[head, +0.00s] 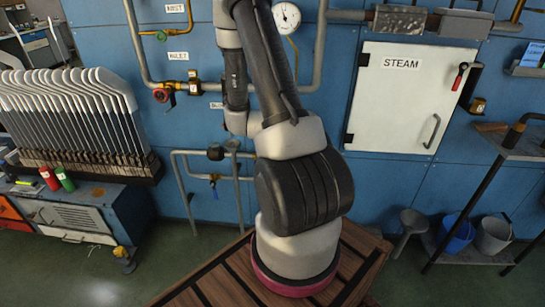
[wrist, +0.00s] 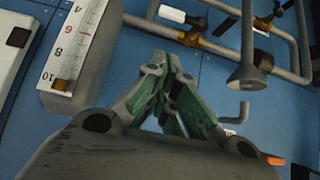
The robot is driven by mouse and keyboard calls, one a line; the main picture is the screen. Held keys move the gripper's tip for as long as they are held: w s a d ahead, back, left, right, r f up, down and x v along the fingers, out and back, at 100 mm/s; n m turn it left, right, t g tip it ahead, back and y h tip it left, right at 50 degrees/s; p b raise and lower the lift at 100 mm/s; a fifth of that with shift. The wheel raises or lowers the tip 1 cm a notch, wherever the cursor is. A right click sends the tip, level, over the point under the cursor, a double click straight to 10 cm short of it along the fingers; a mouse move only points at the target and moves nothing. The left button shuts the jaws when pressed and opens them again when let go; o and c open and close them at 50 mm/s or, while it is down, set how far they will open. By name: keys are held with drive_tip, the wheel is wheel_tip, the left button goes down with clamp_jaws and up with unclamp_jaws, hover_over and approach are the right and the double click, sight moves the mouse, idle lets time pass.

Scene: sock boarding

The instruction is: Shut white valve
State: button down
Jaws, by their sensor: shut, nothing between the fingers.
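In the wrist view, a white lever handle (wrist: 172,14) shows near the top on a pipe, next to a brass valve body (wrist: 190,38); I take it to be the white valve. My gripper (wrist: 166,56) is shut and empty, its green-padded fingers together, pointing up toward the pipes. The white handle lies beyond the fingertips and looks apart from them. In the head view the white valve cannot be made out, and my gripper is not visible; my arm covers the middle of the wall.
A scale with numbers (wrist: 72,45) stands left of the fingers. A grey funnel-like part (wrist: 247,76) and a dark-handled brass valve (wrist: 264,22) are at right. In the head view are a red-handled valve (head: 163,95), a blue-handled valve (head: 214,180) and a STEAM cabinet (head: 395,105).

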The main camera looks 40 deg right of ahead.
drive_tip(key=x, duration=0.4)
drive_tip(key=f+x, duration=0.1)
drive_tip(key=x, duration=0.3)
drive_tip(key=s+a+x, duration=0.1)
drive_tip(key=x, duration=0.3)
drive_tip(key=shift+f, duration=0.35)
drive_tip(key=shift+w+f, duration=0.1)
drive_tip(key=shift+f, duration=0.35)
